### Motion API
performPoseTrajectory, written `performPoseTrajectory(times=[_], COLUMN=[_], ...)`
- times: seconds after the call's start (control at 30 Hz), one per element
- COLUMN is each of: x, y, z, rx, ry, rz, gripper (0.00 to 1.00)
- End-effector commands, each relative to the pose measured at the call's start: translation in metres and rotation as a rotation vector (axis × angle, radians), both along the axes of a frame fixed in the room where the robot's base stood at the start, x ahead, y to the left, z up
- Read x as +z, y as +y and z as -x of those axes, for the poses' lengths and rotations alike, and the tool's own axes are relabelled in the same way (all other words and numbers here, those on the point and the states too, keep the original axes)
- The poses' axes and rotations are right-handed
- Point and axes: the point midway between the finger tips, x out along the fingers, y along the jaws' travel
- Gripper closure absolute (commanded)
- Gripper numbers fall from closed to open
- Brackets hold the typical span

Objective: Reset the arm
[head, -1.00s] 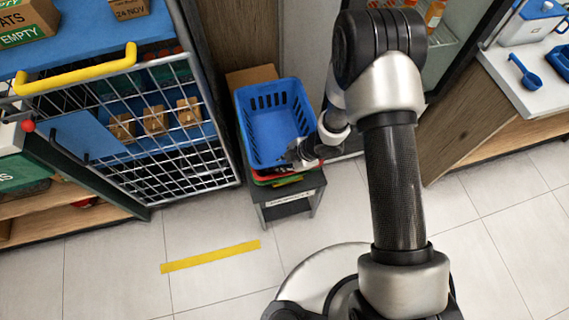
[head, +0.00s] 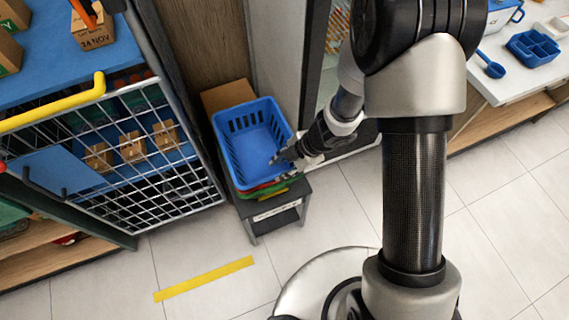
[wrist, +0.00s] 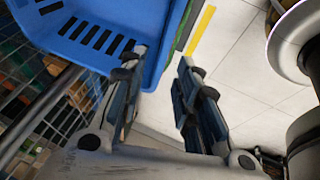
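My gripper (head: 284,157) is at the right side of the blue basket in the head view, beside or above its rim; the exact height is hard to tell. In the wrist view my gripper (wrist: 160,75) has its two fingers spread apart with nothing between them but floor and part of the basket's edge. My arm reaches in from the right of the head view, its upper link upright and bent at the elbow.
The empty blue basket (head: 228,150) sits on stacked baskets on a small grey stand (head: 273,215). A wire-fronted shelf cart (head: 130,165) with boxes stands left. A white counter (head: 520,72) is upper right. A yellow strip (head: 204,279) marks open tiled floor.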

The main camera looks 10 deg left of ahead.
Motion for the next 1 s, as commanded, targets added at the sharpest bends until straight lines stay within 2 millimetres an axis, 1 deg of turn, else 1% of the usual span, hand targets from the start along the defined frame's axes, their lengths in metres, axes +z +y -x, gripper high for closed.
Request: performPoseTrajectory(times=[0.1, 0.23, 0.27, 0.37, 0.47, 0.5, 0.57, 0.6, 0.67, 0.7, 0.77, 0.8, 0.83, 0.87, 0.9, 0.97, 1.0], x=[0.008, 0.01, 0.012, 0.027, 0.063, 0.083, 0.116, 0.139, 0.172, 0.193, 0.222, 0.239, 0.251, 0.262, 0.275, 0.29, 0.299], y=[-0.004, -0.005, -0.005, -0.013, -0.033, -0.047, -0.072, -0.09, -0.119, -0.138, -0.165, -0.182, -0.194, -0.205, -0.217, -0.233, -0.24], z=[0.0, -0.001, -0.003, -0.022, -0.057, -0.072, -0.091, -0.1, -0.105, -0.104, -0.097, -0.088, -0.08, -0.069, -0.055, -0.028, -0.01], rx=[-0.001, -0.003, -0.011, -0.081, -0.242, -0.333, -0.486, -0.598, -0.759, -0.868, -1.029, -1.135, -1.212, -1.291, -1.39, -1.535, -1.624], ry=[-0.001, -0.002, -0.008, -0.055, -0.148, -0.192, -0.255, -0.29, -0.329, -0.347, -0.362, -0.363, -0.359, -0.35, -0.334, -0.293, -0.259], rz=[-0.001, 0.0, 0.001, 0.017, 0.049, 0.065, 0.088, 0.101, 0.115, 0.121, 0.125, 0.123, 0.118, 0.114, 0.103, 0.081, 0.062], gripper=[0.71, 0.71, 0.71, 0.71, 0.71, 0.71, 0.71, 0.71, 0.71, 0.71, 0.71, 0.71, 0.71, 0.71, 0.71, 0.71, 0.71])
